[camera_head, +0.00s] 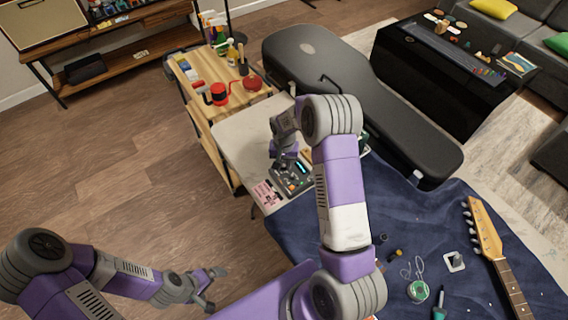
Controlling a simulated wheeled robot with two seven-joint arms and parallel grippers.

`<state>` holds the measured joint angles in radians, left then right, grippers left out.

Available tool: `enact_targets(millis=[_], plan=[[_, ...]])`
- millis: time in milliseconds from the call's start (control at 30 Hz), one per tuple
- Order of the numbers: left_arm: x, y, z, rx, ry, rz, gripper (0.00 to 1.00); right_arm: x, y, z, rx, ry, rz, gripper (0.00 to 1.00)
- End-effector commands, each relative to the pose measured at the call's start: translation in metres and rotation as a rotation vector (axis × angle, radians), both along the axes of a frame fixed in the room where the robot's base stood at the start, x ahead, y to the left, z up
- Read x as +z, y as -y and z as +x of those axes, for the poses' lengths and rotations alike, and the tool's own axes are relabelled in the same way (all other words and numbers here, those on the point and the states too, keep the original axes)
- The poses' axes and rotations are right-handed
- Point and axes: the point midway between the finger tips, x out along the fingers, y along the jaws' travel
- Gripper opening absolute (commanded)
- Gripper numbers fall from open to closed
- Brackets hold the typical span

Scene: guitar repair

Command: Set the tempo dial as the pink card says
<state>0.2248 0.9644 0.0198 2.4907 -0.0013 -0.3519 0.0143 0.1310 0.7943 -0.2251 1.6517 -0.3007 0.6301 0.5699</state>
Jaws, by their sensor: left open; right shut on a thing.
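The tempo device (296,184), a small dark box with a lit display and several small coloured parts, sits on the pale tabletop. The pink card (267,193) lies just left of it; its print is too small to read. My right gripper (281,166) points down at the device's back left part and is shut on what seems to be the tempo dial, which the fingers hide. The dial's setting cannot be read. My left gripper (212,288) is open and empty, low over the floor side, away from the table.
A blue cloth (400,215) covers the near table, with a guitar neck (490,240), a green-and-white spool (418,291) and small tools. A black guitar case (340,80) lies behind. A wooden cart (200,95) with red items and bottles stands back left. My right arm hides part of the table.

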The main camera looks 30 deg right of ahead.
Motion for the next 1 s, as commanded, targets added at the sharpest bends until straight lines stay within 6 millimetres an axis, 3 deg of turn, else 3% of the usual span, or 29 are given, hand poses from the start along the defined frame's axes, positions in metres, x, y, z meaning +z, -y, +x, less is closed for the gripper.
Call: enact_targets(millis=[600, 1000], plan=[[-0.0088, 0.0000, 0.0000, 0.000, 0.000, 0.000, 1.00, -0.0001, 0.0001, -0.0001, 0.582, 0.000, 0.000, 0.00], [-0.0099, 0.0000, 0.0000, 0.000, 0.000, 0.000, 1.00, 0.0001, 0.0003, -0.0003, 0.858, -0.001, 0.001, 0.00]])
